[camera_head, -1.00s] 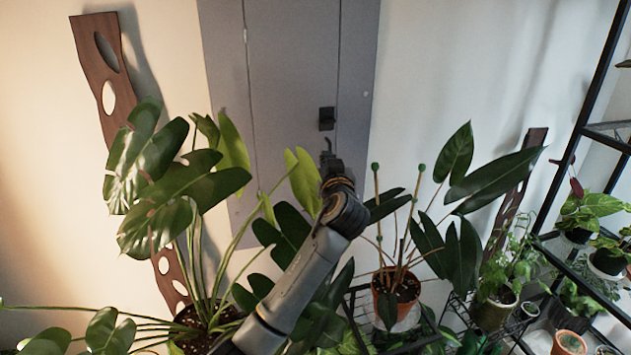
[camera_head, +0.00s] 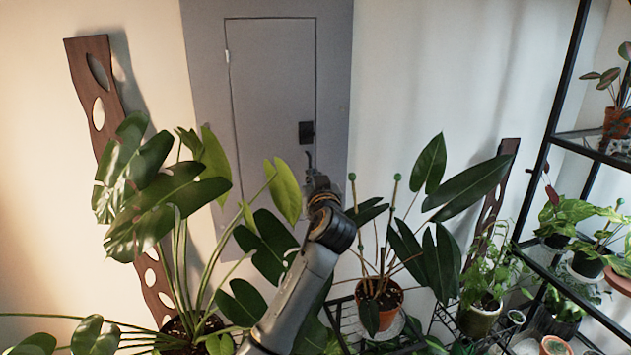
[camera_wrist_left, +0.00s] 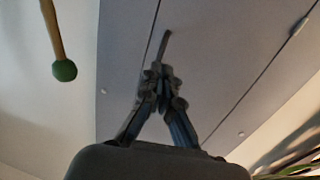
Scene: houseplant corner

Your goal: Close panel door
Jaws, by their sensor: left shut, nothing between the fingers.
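The grey panel door (camera_head: 270,90) is set in a grey metal frame (camera_head: 334,70) on the back wall. It looks flush with the frame, with a thin seam around it. A black latch (camera_head: 306,132) sits near its right edge. My left gripper (camera_head: 309,158) is just below the latch, in front of the panel. In the left wrist view its fingers (camera_wrist_left: 161,78) are shut together and empty, with the grey panel surface (camera_wrist_left: 220,60) and its seams behind them. I cannot tell whether the fingertips touch the door. My right gripper is not in view.
A large-leaved plant (camera_head: 165,190) stands left of my arm, and a potted plant (camera_head: 380,300) stands close on its right. A black shelf rack (camera_head: 565,100) with several pots is at the right. A green-tipped stake (camera_wrist_left: 64,70) hangs in the wrist view's upper left.

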